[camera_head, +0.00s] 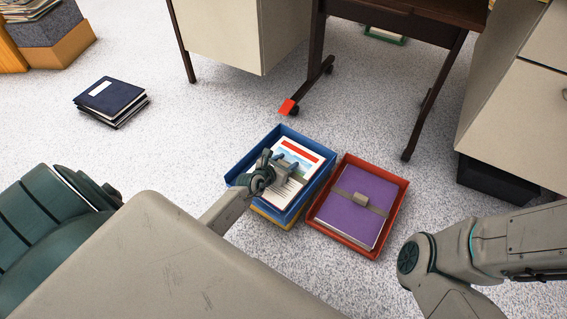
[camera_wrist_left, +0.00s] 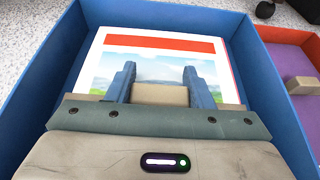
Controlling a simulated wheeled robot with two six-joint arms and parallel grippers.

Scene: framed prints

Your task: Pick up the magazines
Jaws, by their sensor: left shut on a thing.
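The magazines (camera_head: 304,153) lie in a blue tray (camera_head: 240,168) on the floor. The top cover is white with a red band and a landscape picture, and it fills much of the left wrist view (camera_wrist_left: 160,45). My left gripper (camera_head: 287,167) is over the middle of the cover. Its two blue fingers (camera_wrist_left: 160,80) are shut on a beige block (camera_wrist_left: 160,95) on top of the magazines. My gripper hides part of the cover. My right arm shows at the lower right, but its gripper is out of view.
A red tray (camera_head: 398,199) with a purple folder (camera_head: 350,205) stands beside the blue tray. Dark books (camera_head: 110,97) lie at the left. A desk leg on casters (camera_head: 313,85) stands behind the trays, and a cabinet (camera_head: 515,120) stands at the right. Carpet between is clear.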

